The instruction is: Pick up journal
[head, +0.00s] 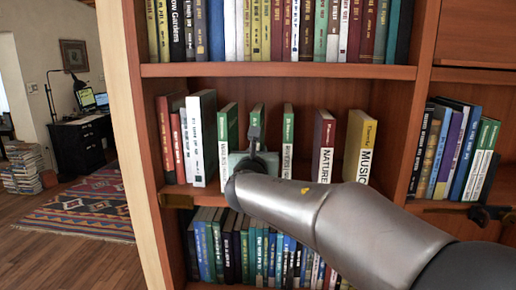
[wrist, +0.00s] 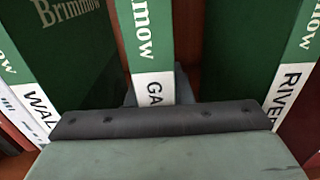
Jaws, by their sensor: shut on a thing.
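A thin green journal (head: 257,116) stands upright in the middle of the shelf row. In the wrist view its green spine (wrist: 148,40) has a white label that starts with "GA"; the rest of the label is hidden. My gripper (head: 255,145) is in front of this journal and shut on it at the lower part of the spine. In the wrist view, the gripper's dark bar and grey body cover the journal's lower end. The fingertips are mostly hidden.
Green volumes stand apart on both sides, one labelled "WAL" (wrist: 60,70) on the left and one labelled "RIVER" (wrist: 292,80) on the right. The "NATURE" book (head: 323,148) and leaning "MUSIC" book (head: 360,147) stand further right. The shelf board above (head: 280,70) limits height.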

